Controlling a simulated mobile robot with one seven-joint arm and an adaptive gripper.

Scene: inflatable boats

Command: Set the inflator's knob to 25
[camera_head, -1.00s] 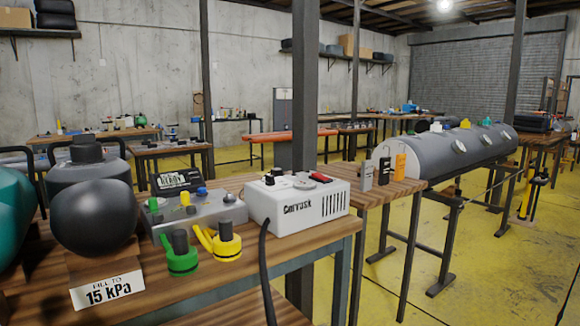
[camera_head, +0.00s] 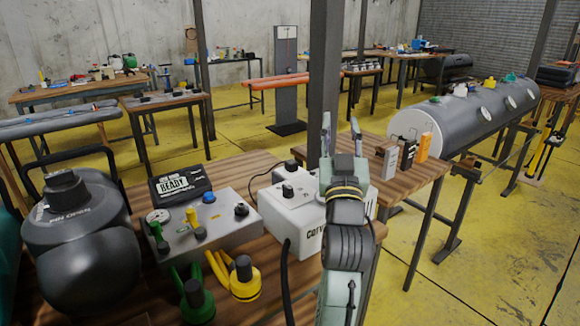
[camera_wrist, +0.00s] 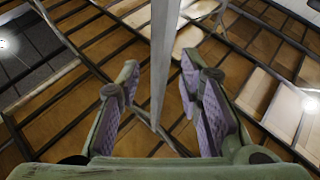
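The inflator (camera_head: 292,228) is a white box with partly hidden black lettering on its front. It stands on the wooden bench, and my arm covers its right part in the head view. A dark knob (camera_head: 288,190) shows on its top; its scale and setting are too small to read. My gripper (camera_head: 341,122) points upward, above and to the right of the inflator in the picture, apart from the knob. Its fingers are spread and empty. In the wrist view my gripper (camera_wrist: 159,72) is open towards the ceiling, with a metal post in line between the fingers.
A grey control box (camera_head: 205,228) with a gauge and a READY display stands left of the inflator. Green (camera_head: 197,300) and yellow (camera_head: 244,280) fittings lie before it. A dark post (camera_head: 322,75) rises behind my gripper. Small boxes (camera_head: 405,150) stand at right.

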